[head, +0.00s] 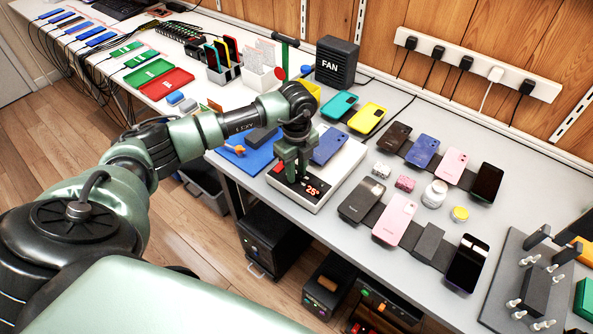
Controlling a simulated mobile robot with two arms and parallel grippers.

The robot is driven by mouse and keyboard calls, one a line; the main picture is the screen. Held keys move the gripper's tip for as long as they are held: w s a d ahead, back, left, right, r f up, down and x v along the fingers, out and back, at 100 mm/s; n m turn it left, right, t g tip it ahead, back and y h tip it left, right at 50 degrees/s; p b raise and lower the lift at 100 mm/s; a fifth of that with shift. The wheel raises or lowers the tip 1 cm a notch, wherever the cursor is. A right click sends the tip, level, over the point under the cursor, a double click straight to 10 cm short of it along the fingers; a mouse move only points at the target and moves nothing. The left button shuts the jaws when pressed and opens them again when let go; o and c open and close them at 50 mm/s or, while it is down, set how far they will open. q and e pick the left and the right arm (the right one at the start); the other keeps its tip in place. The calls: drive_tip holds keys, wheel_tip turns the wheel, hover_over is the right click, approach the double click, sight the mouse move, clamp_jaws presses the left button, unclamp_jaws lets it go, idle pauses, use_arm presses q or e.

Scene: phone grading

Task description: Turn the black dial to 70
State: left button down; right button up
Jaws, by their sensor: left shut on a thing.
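A white heating unit (348,172) stands at the table's front edge, in the middle of the head view. Its black front panel has a red display (313,191) that reads 25°. A blue phone (328,147) lies on its plate. My left gripper (291,179) points down onto the panel, just left of the display. It is shut on the black dial, which its fingers mostly hide; I cannot read the dial's angle. My right gripper is not in view.
A blue mat (235,161) lies left of the unit. Several phones, including a dark one (362,200), lie to the right. A black fan box (337,62) and yellow and teal phone cases stand behind. Little free table surrounds the unit.

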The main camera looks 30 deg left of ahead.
sight(297, 174)
use_arm(q)
drive_tip(key=m+b, duration=0.2)
drive_tip(key=m, duration=0.3)
drive_tip(key=shift+m+b, duration=0.65)
drive_tip(key=shift+m, duration=1.25)
drive_tip(key=c, duration=1.2)
unclamp_jaws()
drive_tip(key=shift+o, duration=0.2)
drive_tip(key=shift+r, duration=0.1)
wheel_tip(297, 174, up, 8)
drive_tip(key=shift+f+b, duration=0.1)
drive_tip(key=shift+b, duration=0.45)
